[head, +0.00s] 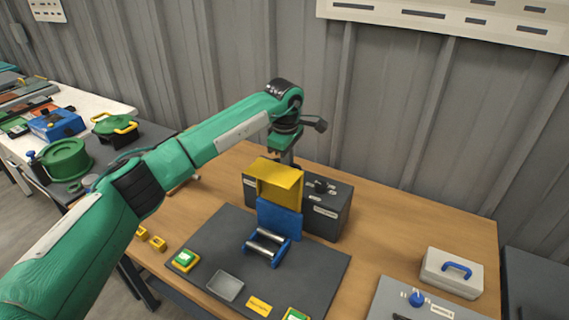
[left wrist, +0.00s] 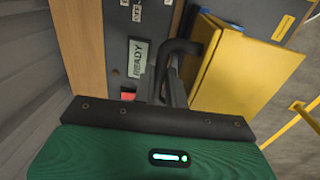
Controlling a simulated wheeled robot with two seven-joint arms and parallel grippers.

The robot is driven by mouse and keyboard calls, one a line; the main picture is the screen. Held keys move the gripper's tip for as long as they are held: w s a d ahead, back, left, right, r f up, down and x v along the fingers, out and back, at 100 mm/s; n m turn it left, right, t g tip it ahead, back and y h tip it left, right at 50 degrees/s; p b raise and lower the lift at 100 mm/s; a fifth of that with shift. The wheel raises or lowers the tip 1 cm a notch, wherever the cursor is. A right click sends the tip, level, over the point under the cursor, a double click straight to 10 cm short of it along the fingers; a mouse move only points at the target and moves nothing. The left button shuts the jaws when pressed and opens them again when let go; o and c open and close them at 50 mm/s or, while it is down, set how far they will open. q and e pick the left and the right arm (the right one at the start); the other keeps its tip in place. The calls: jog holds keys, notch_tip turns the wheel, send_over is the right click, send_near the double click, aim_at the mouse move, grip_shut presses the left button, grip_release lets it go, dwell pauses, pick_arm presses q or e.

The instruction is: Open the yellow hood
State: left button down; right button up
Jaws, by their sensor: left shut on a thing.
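The yellow hood (head: 275,178) is at the front of a dark grey box (head: 325,207) on the wooden table. It appears swung up, above a blue block (head: 279,219) with a roller stand (head: 266,247) before it. My left gripper (head: 287,160) is behind the hood's upper edge, its fingertips mostly hidden in the head view. In the left wrist view, my left gripper (left wrist: 173,85) is shut on a black bent handle (left wrist: 181,47) beside the yellow hood (left wrist: 243,75). My right gripper is in neither view.
A dark mat (head: 225,240) with a grey tray (head: 225,286) and a green button (head: 185,259) lies in front. A white case (head: 451,272) stands at the right. A corrugated wall (head: 390,110) rises behind the table.

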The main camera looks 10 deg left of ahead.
pick_arm(q)
jog(key=shift+w, duration=0.1)
jog(key=c, duration=2.2)
grip_release()
jog(key=shift+w+d+f+b, duration=0.3)
jog(key=shift+w+f+b, duration=0.3)
jog(key=shift+w, duration=0.15)
jog(key=shift+r, duration=0.2)
jog(key=c, duration=2.2)
grip_release()
